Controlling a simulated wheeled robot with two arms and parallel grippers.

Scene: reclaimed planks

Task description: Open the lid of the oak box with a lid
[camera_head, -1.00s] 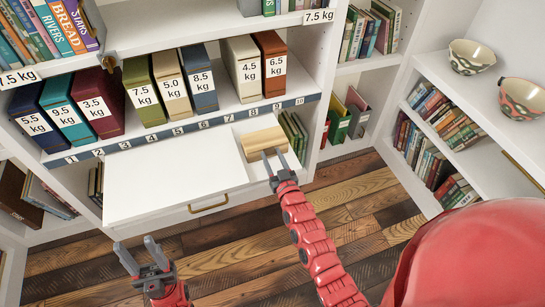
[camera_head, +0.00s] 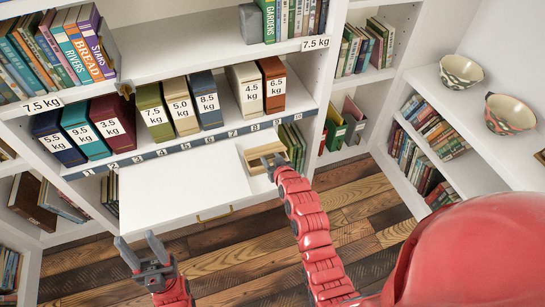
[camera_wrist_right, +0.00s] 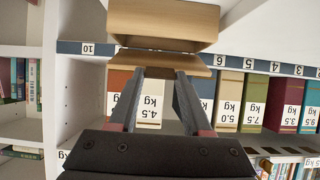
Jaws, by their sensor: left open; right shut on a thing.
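The oak box (camera_head: 255,150) sits on the white pull-out surface at its right end, below the shelf. In the right wrist view its body (camera_wrist_right: 165,20) is at the top, with the thin oak lid (camera_wrist_right: 165,62) just below it and a gap between them, so the lid stands apart from the body on the near side. My right gripper (camera_head: 273,160) is at the near edge of the box, and its two fingers (camera_wrist_right: 163,76) are shut on the lid. How far the lid is raised is hard to tell. My left gripper (camera_head: 136,240) is open and empty, low at the left.
A row of weight-labelled binders (camera_head: 210,98) stands on the shelf behind, above a numbered strip (camera_head: 190,144). The white pull-out surface (camera_head: 180,185) left of the box is bare. Several books (camera_head: 293,145) stand right of the box. Two bowls (camera_head: 461,72) are on the right shelf.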

